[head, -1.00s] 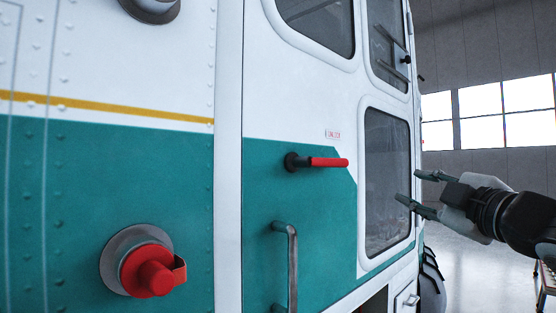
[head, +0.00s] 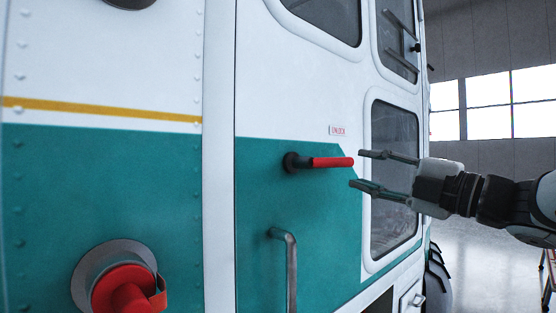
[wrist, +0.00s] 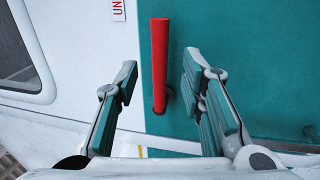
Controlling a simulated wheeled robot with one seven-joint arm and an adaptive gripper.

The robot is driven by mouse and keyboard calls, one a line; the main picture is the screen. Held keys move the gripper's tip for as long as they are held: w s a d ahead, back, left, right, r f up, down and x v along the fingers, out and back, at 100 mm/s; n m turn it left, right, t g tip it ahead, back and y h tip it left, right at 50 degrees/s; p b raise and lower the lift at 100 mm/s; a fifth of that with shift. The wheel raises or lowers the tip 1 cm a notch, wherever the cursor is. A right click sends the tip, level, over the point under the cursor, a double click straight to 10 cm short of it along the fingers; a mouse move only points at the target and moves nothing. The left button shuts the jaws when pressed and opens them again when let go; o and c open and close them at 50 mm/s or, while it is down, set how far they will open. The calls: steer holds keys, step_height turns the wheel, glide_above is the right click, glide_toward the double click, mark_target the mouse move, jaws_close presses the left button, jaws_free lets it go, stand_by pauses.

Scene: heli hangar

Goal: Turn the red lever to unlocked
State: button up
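The red lever (head: 332,162) lies about level on the helicopter's door, pointing right from its black pivot (head: 292,163). A small label reading UNLOCK (head: 338,130) is above its free end. My gripper (head: 358,169) is open and empty, just right of the lever's tip, with one finger a little above the lever's height and the other below. In the wrist view the red lever (wrist: 160,62) stands between the two spread fingers, and I see no contact. The label shows there only in part, at the top.
A grey grab handle (head: 290,270) stands on the door below the lever. A round red fitting (head: 125,289) juts from the teal panel at lower left. A dark window (head: 394,180) lies behind my gripper. The hangar floor at right is open.

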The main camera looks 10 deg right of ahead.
mark_target(343, 163)
steer(key=p+x, duration=0.1)
steer(key=x, duration=0.6)
steer(key=shift+c, duration=0.5)
jaws_close()
